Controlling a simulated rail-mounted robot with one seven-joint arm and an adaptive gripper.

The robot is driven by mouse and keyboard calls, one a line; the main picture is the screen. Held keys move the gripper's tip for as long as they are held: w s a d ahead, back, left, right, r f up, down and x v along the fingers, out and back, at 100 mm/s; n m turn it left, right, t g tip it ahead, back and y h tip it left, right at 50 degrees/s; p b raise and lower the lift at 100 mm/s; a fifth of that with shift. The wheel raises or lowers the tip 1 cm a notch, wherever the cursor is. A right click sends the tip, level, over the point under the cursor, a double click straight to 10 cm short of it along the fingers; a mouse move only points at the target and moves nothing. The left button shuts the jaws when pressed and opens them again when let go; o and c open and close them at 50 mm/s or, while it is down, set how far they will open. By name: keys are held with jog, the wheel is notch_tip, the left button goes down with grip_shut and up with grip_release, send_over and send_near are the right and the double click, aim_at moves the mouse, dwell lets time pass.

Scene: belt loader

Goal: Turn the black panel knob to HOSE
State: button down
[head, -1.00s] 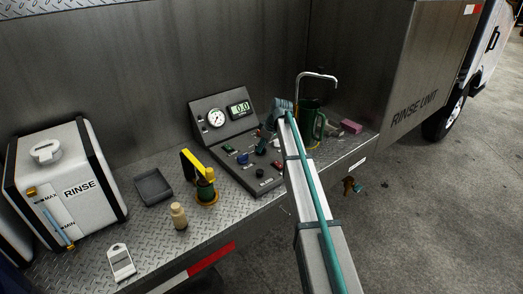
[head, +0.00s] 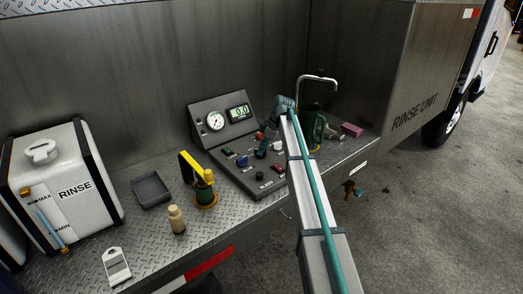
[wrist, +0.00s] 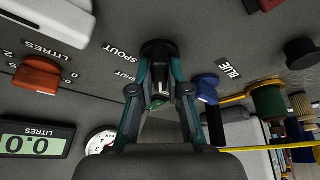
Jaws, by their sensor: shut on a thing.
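The black panel knob (wrist: 158,50) sits between my fingertips in the wrist view, and the fingers cover much of it. The words SPOUT and SHUT are printed to its left; I see no HOSE label there. My gripper (wrist: 160,72) is shut on this knob, with one finger on each side. In the head view my gripper (head: 265,138) reaches down to the sloped control panel (head: 225,172), partly hidden by my arm. Which way the knob points is hard to tell.
A blue knob (wrist: 206,85) labelled BLUE stands close beside my right finger. A red knob (wrist: 36,78) is to the left. The panel's gauge (head: 215,121) and display (head: 239,112) stand behind. A yellow-handled green item (head: 204,188) stands left of the panel.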

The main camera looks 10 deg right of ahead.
jog(key=c, duration=1.1)
grip_release()
jog(key=shift+c, duration=0.2)
jog(key=v, duration=1.2)
